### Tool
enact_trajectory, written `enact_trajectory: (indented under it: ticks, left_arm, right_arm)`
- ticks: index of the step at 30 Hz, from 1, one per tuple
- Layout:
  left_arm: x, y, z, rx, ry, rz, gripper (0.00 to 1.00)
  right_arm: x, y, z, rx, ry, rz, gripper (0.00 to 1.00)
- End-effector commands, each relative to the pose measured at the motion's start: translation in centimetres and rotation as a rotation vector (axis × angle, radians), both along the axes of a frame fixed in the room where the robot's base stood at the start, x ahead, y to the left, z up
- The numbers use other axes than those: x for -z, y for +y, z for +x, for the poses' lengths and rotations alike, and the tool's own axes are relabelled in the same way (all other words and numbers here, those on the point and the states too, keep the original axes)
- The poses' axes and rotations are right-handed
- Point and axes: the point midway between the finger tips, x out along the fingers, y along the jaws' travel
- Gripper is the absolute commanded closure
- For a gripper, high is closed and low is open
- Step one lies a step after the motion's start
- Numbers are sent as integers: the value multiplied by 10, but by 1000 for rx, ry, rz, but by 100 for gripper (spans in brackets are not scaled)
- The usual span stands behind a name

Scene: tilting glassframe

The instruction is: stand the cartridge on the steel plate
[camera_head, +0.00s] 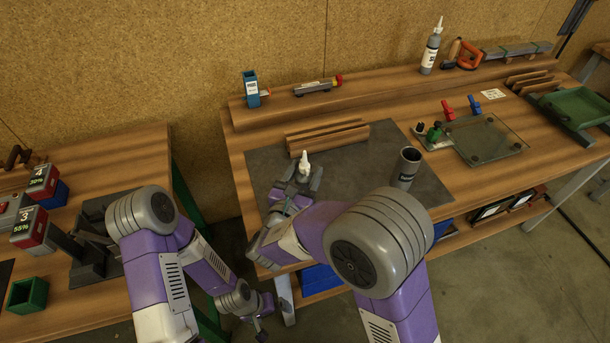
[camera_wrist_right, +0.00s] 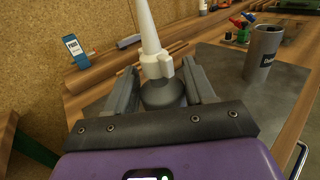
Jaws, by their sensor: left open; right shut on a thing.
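My right gripper (camera_head: 303,182) is shut on the cartridge (camera_head: 304,164), which has a white pointed nozzle and a dark grey body. In the right wrist view the cartridge (camera_wrist_right: 157,62) stands between the two fingers (camera_wrist_right: 160,85), nozzle up and roughly upright; its lower body is hidden. The steel plate seems to be the dark grey sheet (camera_head: 350,181) on the bench. The cartridge is over its left part; I cannot tell whether it touches. My left gripper (camera_head: 260,325) is open and empty, low in front of the bench, left of my right arm.
A grey labelled cup (camera_head: 406,168) stands on the sheet's right side. Wooden strips (camera_head: 327,137) lie along its back edge. A glass pane (camera_head: 488,140) with clamps lies to the right. A similar bottle (camera_head: 431,50) stands on the rear shelf. The sheet's middle is clear.

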Motion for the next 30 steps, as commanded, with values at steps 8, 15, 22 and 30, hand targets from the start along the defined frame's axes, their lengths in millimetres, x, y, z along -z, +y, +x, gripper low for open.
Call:
enact_trajectory:
  ticks: [8, 15, 22, 30]
  left_arm:
    - [1, 0, 0, 0, 0, 0, 2]
    - [3, 0, 0, 0, 0, 0, 2]
    - [3, 0, 0, 0, 0, 0, 2]
    - [-2, 0, 0, 0, 0, 0, 2]
  right_arm:
    - [1, 0, 0, 0, -4, 2, 100]
    - [3, 0, 0, 0, -2, 2, 23]
    - [3, 0, 0, 1, -2, 2, 21]
    - [-1, 7, -15, -4, -1, 2, 21]
